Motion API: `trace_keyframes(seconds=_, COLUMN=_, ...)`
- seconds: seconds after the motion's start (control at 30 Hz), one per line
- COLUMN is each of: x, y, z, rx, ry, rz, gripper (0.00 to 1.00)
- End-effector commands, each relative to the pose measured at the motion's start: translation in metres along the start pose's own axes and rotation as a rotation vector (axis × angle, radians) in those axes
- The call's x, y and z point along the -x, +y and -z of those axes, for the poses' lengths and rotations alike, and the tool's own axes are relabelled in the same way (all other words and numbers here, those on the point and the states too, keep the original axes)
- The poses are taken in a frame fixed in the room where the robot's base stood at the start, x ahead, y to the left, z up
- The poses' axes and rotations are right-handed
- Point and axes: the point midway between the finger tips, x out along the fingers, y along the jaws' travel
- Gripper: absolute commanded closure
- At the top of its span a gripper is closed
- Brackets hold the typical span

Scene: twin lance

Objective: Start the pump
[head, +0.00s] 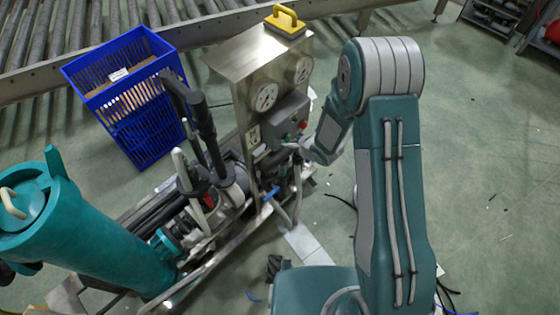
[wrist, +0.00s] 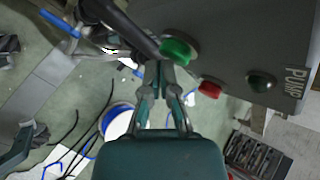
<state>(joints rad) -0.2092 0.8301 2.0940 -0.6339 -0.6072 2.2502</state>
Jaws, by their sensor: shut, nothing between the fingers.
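The pump's grey control box (head: 283,120) is mounted on the steel panel below two round gauges. In the wrist view the box (wrist: 235,45) carries a large green button (wrist: 178,50), a red button (wrist: 210,89) and a dark green round lamp or button (wrist: 261,82), with the word PUMP at its right edge. My gripper (wrist: 162,66) is shut and empty, its fingertips close below the green button; I cannot tell whether they touch it. In the head view my gripper (head: 288,147) is small beside the box's lower edge.
A blue crate (head: 125,90) stands left of the panel (head: 237,65). A black handle or hose (head: 205,125) rises near the box. A teal cylinder (head: 85,235) is at the lower left. Cables lie on the floor; the floor at right is mostly open.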

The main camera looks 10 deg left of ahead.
Motion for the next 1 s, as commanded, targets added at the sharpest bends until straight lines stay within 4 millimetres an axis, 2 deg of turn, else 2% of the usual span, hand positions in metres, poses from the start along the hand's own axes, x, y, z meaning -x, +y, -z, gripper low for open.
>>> trace_keyframes(seconds=0.4, x=-0.002, y=-0.003, z=-0.002, rx=0.000, ry=-0.001, rz=0.001, gripper=1.00)
trace_keyframes(seconds=1.0, x=0.009, y=0.005, z=0.006, rx=-0.002, ry=0.001, rz=0.000, gripper=1.00)
